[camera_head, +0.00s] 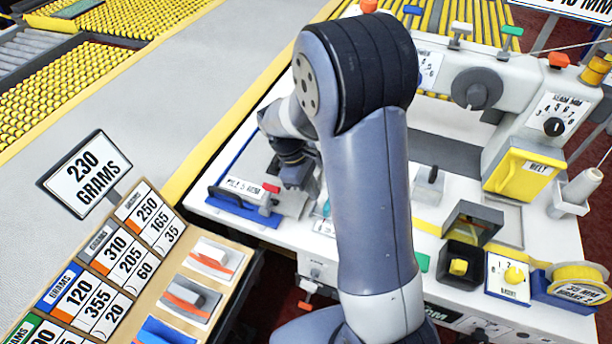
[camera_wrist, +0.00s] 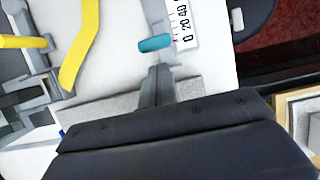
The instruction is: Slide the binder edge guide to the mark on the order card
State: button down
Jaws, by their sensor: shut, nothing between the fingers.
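In the wrist view a teal knob (camera_wrist: 155,44), which looks like the edge guide's handle, sits beside a white scale (camera_wrist: 185,25) reading 0, 20, 40. In the head view only a bit of teal (camera_head: 326,208) shows beside my arm, with part of the scale (camera_head: 325,228). My gripper (camera_wrist: 159,72) is shut and empty, its fingertips just below the knob in the picture; I cannot tell whether they touch. In the head view it hangs over the white machine table (camera_head: 232,212), partly hidden by my arm. A white sign (camera_head: 575,8) ending in "MM" is cut off at the top right.
A blue-based plate with a red knob (camera_head: 268,195) lies left of my gripper. A yellow strip (camera_wrist: 82,45) crosses the wrist view. A black box (camera_head: 460,265) and tape roll (camera_head: 580,280) stand at right.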

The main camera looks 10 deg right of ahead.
aim_at(317, 208)
jog(key=shift+x, duration=1.55)
jog(key=shift+d, duration=0.1)
